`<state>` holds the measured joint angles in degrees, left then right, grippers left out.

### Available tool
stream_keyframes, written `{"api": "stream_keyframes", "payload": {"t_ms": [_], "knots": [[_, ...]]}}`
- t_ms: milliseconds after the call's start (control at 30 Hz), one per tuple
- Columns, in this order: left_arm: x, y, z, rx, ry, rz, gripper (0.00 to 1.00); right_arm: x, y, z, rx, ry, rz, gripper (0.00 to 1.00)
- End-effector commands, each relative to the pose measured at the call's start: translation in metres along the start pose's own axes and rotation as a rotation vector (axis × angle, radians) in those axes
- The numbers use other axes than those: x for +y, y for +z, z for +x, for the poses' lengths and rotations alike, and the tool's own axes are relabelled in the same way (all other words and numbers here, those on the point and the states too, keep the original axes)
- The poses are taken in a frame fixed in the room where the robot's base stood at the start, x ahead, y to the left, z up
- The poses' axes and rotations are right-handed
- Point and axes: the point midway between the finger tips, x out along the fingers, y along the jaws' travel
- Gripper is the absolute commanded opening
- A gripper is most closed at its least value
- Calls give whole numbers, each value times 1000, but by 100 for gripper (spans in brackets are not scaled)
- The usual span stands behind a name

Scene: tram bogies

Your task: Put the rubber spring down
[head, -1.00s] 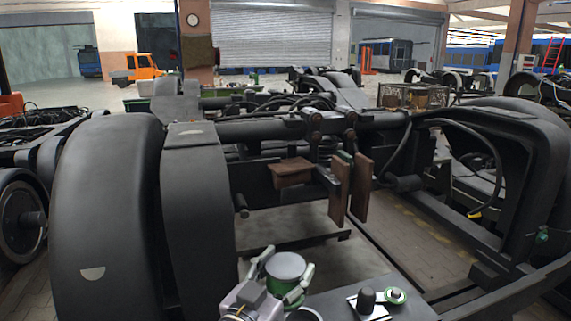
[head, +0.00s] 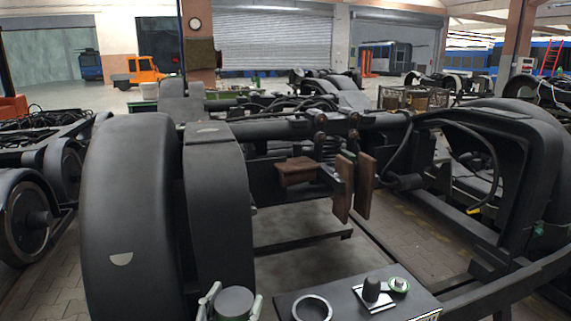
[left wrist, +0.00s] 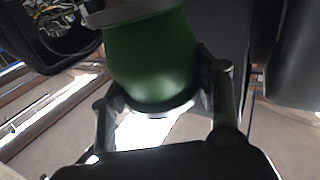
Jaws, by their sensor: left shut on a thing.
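The rubber spring is a squat round piece with a green body and grey end faces. In the head view its dark grey top (head: 234,302) shows at the bottom edge, between the pale fingers of my left gripper (head: 232,306). In the left wrist view the green body of the rubber spring (left wrist: 152,58) fills the upper middle. My left gripper (left wrist: 160,100) is shut on it, one finger on each side. The spring is left of the dark table (head: 345,303) and apart from it. What lies under the spring is hidden. My right gripper is not in view.
On the dark table are a grey ring (head: 312,309), a plate with a black knob (head: 371,289) and a small green-rimmed round part (head: 398,285). A black bogie with a large curved guard (head: 130,220) stands close ahead. Floor shows inside its frame.

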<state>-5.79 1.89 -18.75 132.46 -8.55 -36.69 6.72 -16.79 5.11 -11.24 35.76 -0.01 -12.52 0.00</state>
Motion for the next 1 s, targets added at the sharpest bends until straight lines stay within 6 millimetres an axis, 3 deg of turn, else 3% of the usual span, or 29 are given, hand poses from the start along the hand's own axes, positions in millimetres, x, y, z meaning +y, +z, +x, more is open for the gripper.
{"api": "stream_keyframes", "payload": {"t_ms": [200,400,567,1000], "knots": [[-50,37,-44,-4,-149,-4,13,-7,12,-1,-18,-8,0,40],[-75,53,-72,1,-223,-1,13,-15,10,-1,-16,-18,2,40],[-79,61,-86,0,-239,-2,13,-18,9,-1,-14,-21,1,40],[-63,86,-152,1,-240,-2,13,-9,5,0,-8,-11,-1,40]]}}
